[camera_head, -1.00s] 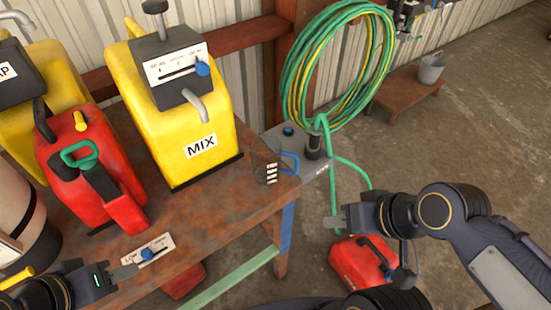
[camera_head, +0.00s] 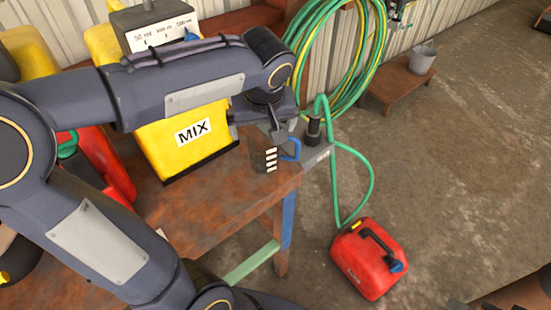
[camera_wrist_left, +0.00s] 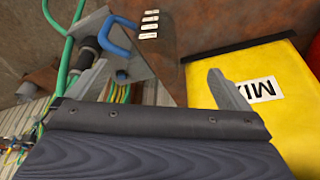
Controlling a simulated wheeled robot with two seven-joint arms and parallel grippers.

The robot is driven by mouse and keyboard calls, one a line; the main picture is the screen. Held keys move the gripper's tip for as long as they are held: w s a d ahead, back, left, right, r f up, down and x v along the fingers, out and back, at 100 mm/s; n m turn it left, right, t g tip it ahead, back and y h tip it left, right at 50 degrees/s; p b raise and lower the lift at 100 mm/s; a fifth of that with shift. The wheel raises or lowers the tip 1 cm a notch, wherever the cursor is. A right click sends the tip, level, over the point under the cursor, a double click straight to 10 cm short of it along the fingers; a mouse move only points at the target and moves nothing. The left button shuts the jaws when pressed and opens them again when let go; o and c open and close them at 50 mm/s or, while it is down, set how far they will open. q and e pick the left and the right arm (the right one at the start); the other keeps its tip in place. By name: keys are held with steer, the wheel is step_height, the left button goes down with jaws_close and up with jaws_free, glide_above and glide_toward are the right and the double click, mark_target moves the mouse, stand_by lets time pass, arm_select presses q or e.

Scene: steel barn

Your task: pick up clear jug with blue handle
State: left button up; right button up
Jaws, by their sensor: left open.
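The clear jug (camera_head: 264,158) stands near the right corner of the rusty workbench. Its see-through body is hard to make out, but its white marks and blue handle (camera_head: 291,149) show. In the left wrist view the blue handle (camera_wrist_left: 118,36) and the marks on the jug (camera_wrist_left: 149,26) lie beyond the fingers, up and left of centre. My left gripper (camera_head: 262,128) is open, just behind and above the jug in the head view. Its two fingers (camera_wrist_left: 156,74) are spread and nothing is between them. My right gripper is out of view.
The yellow MIX container (camera_head: 190,140) stands close left of the jug, near one finger in the wrist view. A green hose (camera_head: 318,103) hangs by the bench's right end. A red can (camera_head: 368,262) sits on the floor. My left arm hides much of the bench.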

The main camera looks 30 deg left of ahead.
mark_target(264, 132)
arm_select(q)
steer(key=shift+n+y, duration=0.5)
steer(key=shift+n, duration=0.1)
steer(key=w+a+f, duration=0.1)
steer(key=f, duration=0.1)
steer(key=w+a+f, duration=0.1)
steer(key=w+f, duration=0.3)
steer(key=f, duration=0.1)
steer(key=shift+a+f, duration=0.1)
steer(key=shift+a, duration=0.3)
steer(key=c, duration=1.4)
